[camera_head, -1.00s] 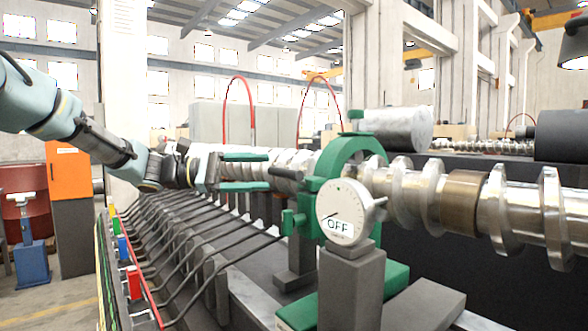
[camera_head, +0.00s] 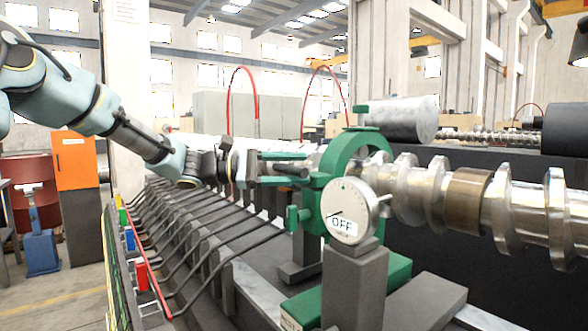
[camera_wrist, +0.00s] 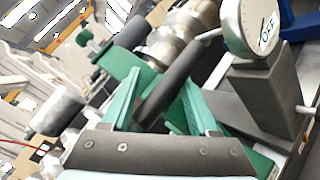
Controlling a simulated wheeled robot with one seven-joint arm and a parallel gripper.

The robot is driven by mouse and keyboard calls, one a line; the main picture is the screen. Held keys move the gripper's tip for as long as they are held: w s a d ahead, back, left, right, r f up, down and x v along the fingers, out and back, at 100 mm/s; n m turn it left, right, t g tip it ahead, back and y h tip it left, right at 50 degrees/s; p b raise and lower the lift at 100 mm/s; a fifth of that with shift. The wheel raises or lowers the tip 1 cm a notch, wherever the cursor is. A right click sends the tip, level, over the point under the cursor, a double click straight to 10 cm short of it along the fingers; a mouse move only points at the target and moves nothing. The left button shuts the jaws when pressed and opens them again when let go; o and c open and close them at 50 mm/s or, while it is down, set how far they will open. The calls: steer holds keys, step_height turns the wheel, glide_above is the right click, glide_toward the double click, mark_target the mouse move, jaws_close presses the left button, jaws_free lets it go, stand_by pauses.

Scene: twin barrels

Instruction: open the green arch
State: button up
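The green arch (camera_head: 335,152) stands around the metal screw shaft (camera_head: 412,190) and looks closed over it. A dark bar (camera_wrist: 172,78), apparently a handle, sticks out from it. My gripper (camera_head: 303,169) reaches in from the left with its green fingers level, close to the arch. In the wrist view my gripper (camera_wrist: 160,85) is open, with a finger on each side of the dark bar. A gap shows beside the bar; contact cannot be told. The arch (camera_wrist: 122,68) is partly hidden behind the fingers there.
A round gauge marked OFF (camera_head: 349,211) stands on a grey block (camera_head: 352,285) in front of the arch. A row of bent black rods (camera_head: 205,235) lies below my arm. A metal cylinder (camera_head: 393,121) is behind the arch. Open floor shows at the lower left.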

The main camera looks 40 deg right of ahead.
jaws_close()
steer(key=shift+r, duration=0.15)
stand_by(0.4)
